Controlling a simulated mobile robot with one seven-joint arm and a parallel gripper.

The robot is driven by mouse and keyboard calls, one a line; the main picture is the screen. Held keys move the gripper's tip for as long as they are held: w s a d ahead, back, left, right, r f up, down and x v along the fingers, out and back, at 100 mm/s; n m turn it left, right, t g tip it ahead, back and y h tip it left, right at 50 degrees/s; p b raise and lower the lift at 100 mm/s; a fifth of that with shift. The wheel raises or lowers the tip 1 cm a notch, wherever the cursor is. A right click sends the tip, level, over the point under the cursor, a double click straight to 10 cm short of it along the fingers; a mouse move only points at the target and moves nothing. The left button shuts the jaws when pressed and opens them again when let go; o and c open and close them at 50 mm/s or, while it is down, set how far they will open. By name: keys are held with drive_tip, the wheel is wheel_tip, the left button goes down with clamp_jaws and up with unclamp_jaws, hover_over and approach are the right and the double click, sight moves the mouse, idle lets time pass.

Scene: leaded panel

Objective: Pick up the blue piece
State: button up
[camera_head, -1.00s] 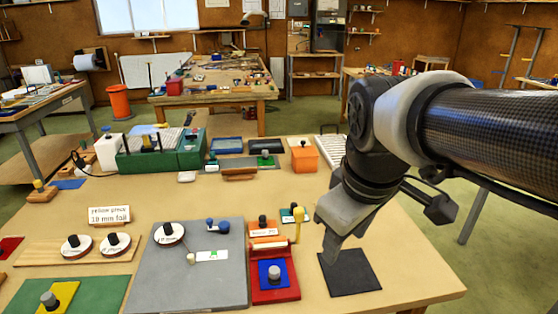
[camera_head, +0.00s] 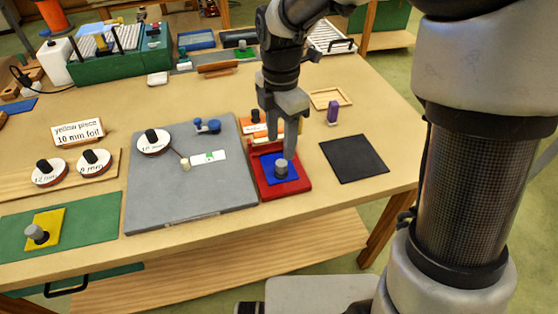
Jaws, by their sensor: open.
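The blue piece (camera_head: 270,172) is a flat blue square with a grey cylindrical knob (camera_head: 281,168) on it. It lies in a red tray (camera_head: 297,187) on the workbench, right of the grey board. My gripper (camera_head: 285,148) points down just above the knob, with its fingers apart and nothing visible between them. I cannot tell whether the fingertips reach down around the knob. My gripper partly hides the back of the red tray.
A black mat (camera_head: 354,158) lies to the right, bare. The grey board (camera_head: 205,193) on the left holds a white disc (camera_head: 154,145). A purple block (camera_head: 333,111) and a small wooden frame (camera_head: 327,98) stand behind the mat. A yellow piece (camera_head: 47,222) lies on a green mat.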

sight(282, 162)
drive_tip(key=f, duration=0.8)
drive_tip(key=shift+d+f+b, duration=0.25)
drive_tip(key=shift+b, duration=0.1)
drive_tip(key=c, duration=1.1)
drive_tip(key=shift+r, duration=0.1)
drive_tip(key=shift+w+r, duration=0.1)
drive_tip(key=shift+r, duration=0.4)
drive_tip(key=shift+w+d+r, duration=0.1)
drive_tip(key=shift+d+r, duration=0.2)
drive_tip(key=shift+r, duration=0.35)
drive_tip(key=shift+d+r, duration=0.25)
drive_tip(key=shift+r, duration=0.35)
drive_tip(key=w+d, duration=0.1)
drive_tip(key=d, duration=0.4)
drive_tip(key=w+d, duration=0.2)
drive_tip(key=d, duration=0.3)
drive_tip(key=w+d, duration=0.1)
drive_tip(key=d, duration=0.5)
drive_tip(key=shift+w+d, duration=0.1)
drive_tip(key=shift+w, duration=0.25)
